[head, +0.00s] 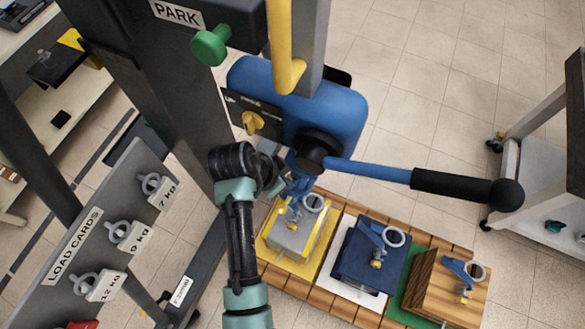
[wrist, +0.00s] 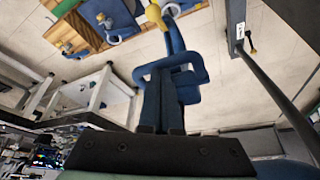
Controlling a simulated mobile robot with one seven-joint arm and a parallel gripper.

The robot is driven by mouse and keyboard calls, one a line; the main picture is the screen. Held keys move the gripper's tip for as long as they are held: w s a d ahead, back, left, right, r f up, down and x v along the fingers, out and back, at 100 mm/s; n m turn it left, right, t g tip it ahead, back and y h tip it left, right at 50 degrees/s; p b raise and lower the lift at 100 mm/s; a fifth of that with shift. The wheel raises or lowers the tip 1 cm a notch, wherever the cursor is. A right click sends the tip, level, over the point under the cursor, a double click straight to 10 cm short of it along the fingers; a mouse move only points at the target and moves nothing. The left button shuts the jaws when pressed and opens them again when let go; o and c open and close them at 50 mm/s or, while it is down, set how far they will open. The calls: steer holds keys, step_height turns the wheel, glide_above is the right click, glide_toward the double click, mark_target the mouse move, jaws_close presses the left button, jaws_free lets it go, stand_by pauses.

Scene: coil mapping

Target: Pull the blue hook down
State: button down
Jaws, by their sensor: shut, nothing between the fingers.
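The blue hook (head: 299,187) hangs below the blue hoist body (head: 300,108) in the head view, partly hidden by my arm and the lever hub. In the wrist view the blue hook (wrist: 192,82) is large and close, its bent bars around and beside the finger ends. My gripper (head: 283,186) is at the hook in the head view. In the wrist view my gripper (wrist: 162,100) is shut, with its dark fingers overlapping the hook. Nothing is gripped between them. Whether the fingers touch the hook, I cannot tell.
A blue lever (head: 370,172) with a black ball end juts right from the hoist. Below stand a grey-yellow load (head: 293,238), a blue load (head: 352,262) and a wooden load (head: 432,282), each with a ring. A load card board (head: 95,220) stands left.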

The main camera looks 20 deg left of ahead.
steer(key=shift+f+b, duration=1.8)
steer(key=shift+f, duration=0.95)
steer(key=shift+s+r+p, duration=0.25)
steer(key=shift+r+p, duration=0.3)
steer(key=shift+p, duration=0.1)
steer(key=s+r+p, duration=0.2)
steer(key=p, duration=0.1)
steer(key=shift+s+r, duration=0.2)
steer(key=shift+s, duration=0.1)
steer(key=shift+s+a+r+p, duration=0.1)
steer(key=shift+s+r+p, duration=0.2)
steer(key=shift+s+p, duration=0.25)
steer(key=shift+s+r+p, duration=0.25)
steer(key=shift+s+p, duration=0.15)
steer(key=shift+p, duration=0.2)
steer(key=shift+f, duration=0.1)
